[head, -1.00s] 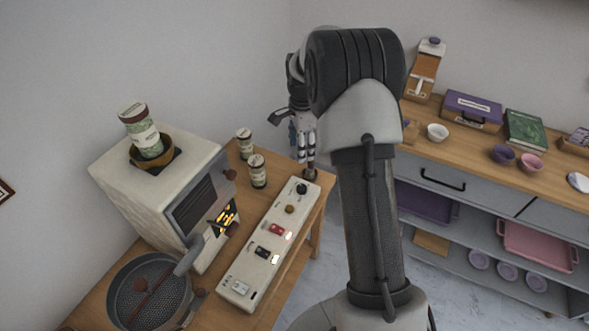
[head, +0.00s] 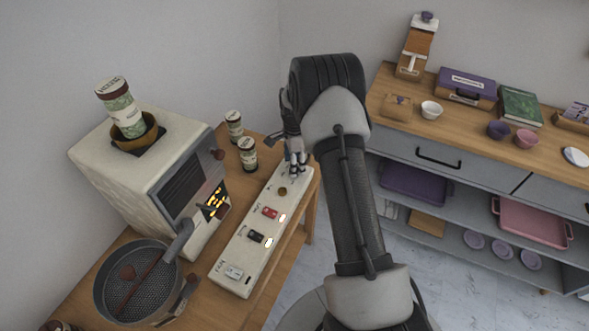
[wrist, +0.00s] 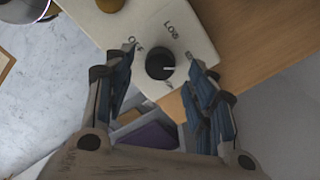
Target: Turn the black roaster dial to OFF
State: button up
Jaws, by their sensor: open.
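The black roaster dial (wrist: 160,65) sits at the far end of the long cream control panel (head: 232,240). In the wrist view its white pointer mark faces right, away from the lettering that seems to read OFF, left of the dial; other lettering above the dial looks like LOS or LOW. My gripper (wrist: 163,58) is open, with one finger on each side of the dial. Gaps show between the fingers and the dial, so neither clearly touches it. In the head view my gripper (head: 297,168) is over that end of the panel and hides the dial.
A brown knob (head: 282,191), red switch (head: 269,213) and black switch (head: 256,236) line the panel. The cream roaster (head: 150,185) and two canisters, one nearer (head: 247,155), stand to the left. A wooden counter (head: 392,80) is at the right.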

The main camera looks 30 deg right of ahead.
jog(key=shift+f, duration=1.1)
jog(key=shift+c, duration=0.5)
jog(key=c, duration=1)
